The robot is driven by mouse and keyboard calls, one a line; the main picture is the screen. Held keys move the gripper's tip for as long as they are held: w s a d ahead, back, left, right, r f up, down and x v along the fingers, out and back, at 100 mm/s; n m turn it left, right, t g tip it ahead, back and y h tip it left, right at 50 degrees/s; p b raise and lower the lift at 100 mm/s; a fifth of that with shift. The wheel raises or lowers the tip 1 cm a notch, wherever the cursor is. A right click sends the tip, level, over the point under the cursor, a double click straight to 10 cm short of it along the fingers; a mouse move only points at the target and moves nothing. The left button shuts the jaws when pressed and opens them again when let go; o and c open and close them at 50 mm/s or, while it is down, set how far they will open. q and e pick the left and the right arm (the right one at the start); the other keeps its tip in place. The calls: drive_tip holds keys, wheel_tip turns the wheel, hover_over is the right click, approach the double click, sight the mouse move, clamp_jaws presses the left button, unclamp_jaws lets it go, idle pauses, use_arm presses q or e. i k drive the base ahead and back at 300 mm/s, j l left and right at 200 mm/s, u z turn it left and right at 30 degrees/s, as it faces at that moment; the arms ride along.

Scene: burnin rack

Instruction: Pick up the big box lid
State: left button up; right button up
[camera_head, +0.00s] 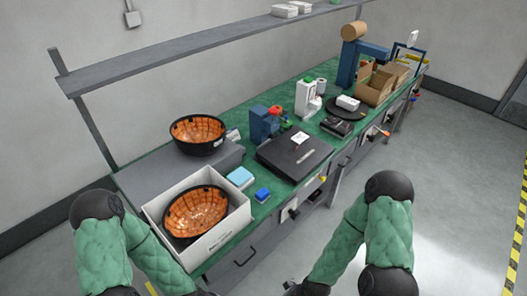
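I cannot tell for sure which thing is the big box lid. An open white box (222,229) stands at the near left end of the green-topped bench, with an orange-lined black bowl (196,211) inside it. A flat dark grey slab (150,185) lies behind the box, with a second such bowl (197,131) on it. My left gripper (203,293) barely shows at the bottom edge, in front of the bench below the white box. My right gripper (291,287) is low at the bottom edge, apart from the bench. Their fingers are mostly out of frame.
A flat black case (294,154), a light blue block (240,177) and a small blue block (262,195) lie on the bench (222,177). Cardboard boxes (374,88) stand at the far end. A grey shelf (180,45) overhangs the back. Floor at right is clear.

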sight(295, 154)
drive_tip(key=i+l+u, duration=0.15)
drive_tip(key=l+u, duration=0.15)
drive_tip(key=u, duration=0.2)
drive_tip(key=l+u, duration=0.5)
drive_tip(key=i+l+u, duration=0.1)
drive_tip(key=l+u, duration=0.2)
drive_tip(key=u, duration=0.2)
drive_tip(key=l+u, duration=0.35)
drive_tip(key=u, duration=0.15)
drive_tip(key=k, duration=0.05)
